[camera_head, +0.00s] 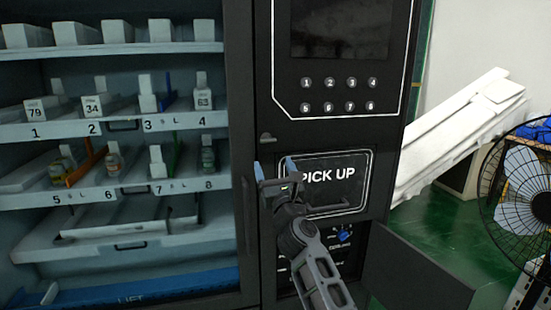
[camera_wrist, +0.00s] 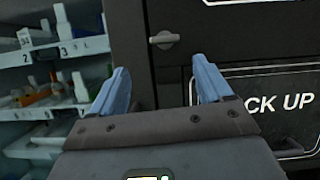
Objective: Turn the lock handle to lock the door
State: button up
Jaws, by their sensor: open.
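The lock handle (camera_head: 267,138) is a small grey lever on the black front panel, above and left of the PICK UP hatch. In the wrist view the lock handle (camera_wrist: 164,40) lies roughly level, with a round hub on its right and the lever to the left. The door (camera_head: 240,180) has a dark frame around shelves to the left of the panel. My gripper (camera_head: 273,170) is open and empty, with blue fingertips just below the handle. In the wrist view my gripper (camera_wrist: 165,88) has its fingers on either side of the handle's line, apart from it.
The PICK UP hatch (camera_head: 322,185) is right of my gripper. A keypad (camera_head: 338,94) sits above it. A dark open flap (camera_head: 415,270) juts out at lower right. A black fan (camera_head: 520,190) and a white slanted stack (camera_head: 455,130) stand farther right.

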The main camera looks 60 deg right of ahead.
aim_at(269, 142)
jog(key=shift+m, duration=0.5)
jog(key=x, duration=0.2)
jog(key=p+x, duration=0.1)
jog(key=x, duration=0.4)
jog(key=shift+s+d+r, duration=0.15)
jog(key=shift+s+r, duration=0.2)
jog(key=shift+x, duration=0.75)
jog(key=shift+f, duration=0.1)
jog(key=shift+p, duration=0.35)
jog(key=c, duration=1)
